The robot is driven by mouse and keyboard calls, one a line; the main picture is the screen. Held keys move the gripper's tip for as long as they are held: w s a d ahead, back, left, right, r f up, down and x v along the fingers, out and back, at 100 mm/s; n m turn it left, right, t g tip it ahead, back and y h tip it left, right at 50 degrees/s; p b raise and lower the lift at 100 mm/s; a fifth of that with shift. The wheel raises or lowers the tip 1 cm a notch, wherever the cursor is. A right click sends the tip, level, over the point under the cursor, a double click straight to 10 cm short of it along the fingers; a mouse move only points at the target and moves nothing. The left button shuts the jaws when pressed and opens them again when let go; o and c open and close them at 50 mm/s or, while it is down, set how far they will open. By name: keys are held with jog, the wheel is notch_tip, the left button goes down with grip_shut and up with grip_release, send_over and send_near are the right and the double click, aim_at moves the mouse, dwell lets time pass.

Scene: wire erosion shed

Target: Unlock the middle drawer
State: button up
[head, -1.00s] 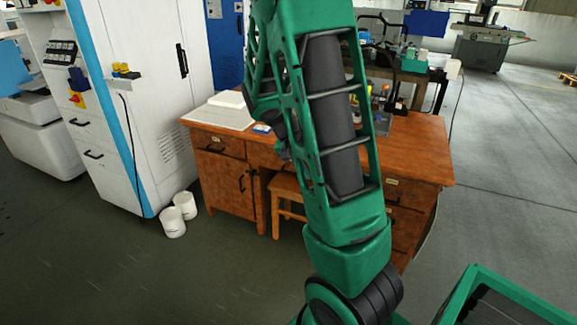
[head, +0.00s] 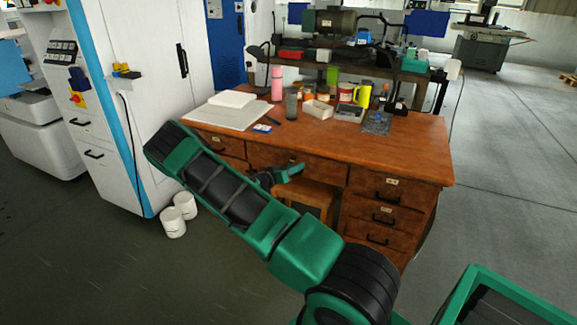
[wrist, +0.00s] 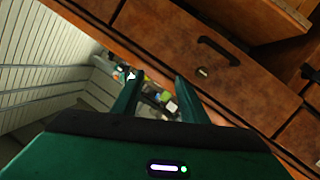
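The wooden desk (head: 420,145) has a wide centre drawer (head: 325,170) under its top, with a column of three drawers at the right. The middle drawer of that column (head: 370,217) has a pale plate and a dark handle. My gripper (head: 298,168) is in front of the centre drawer and hides part of its front. In the wrist view my gripper (wrist: 158,78) has two green fingers spread apart with nothing between them. A wooden drawer front (wrist: 165,35) there shows a dark handle (wrist: 218,46) and a small pale plate (wrist: 202,72). I cannot make out a key.
The desk top carries a pink bottle (head: 277,82), a grey cup (head: 291,103), a yellow mug (head: 362,94) and a white board (head: 225,115). A stool (head: 308,197) stands under the desk. White buckets (head: 173,222) stand by the white cabinet (head: 145,70). Floor at the right is clear.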

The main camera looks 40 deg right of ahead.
aim_at(292, 161)
jog(key=w+a+f+n+t, duration=0.2)
jog(key=w+f+n+t, duration=0.1)
jog(key=w+f+t, duration=0.25)
jog(key=shift+g+h, duration=0.35)
jog(key=shift+h, duration=0.05)
jog(key=x, duration=1)
jog(key=shift+w+d+f, duration=0.15)
jog(key=shift+w+f, duration=0.1)
jog(key=shift+f, duration=0.05)
grip_shut()
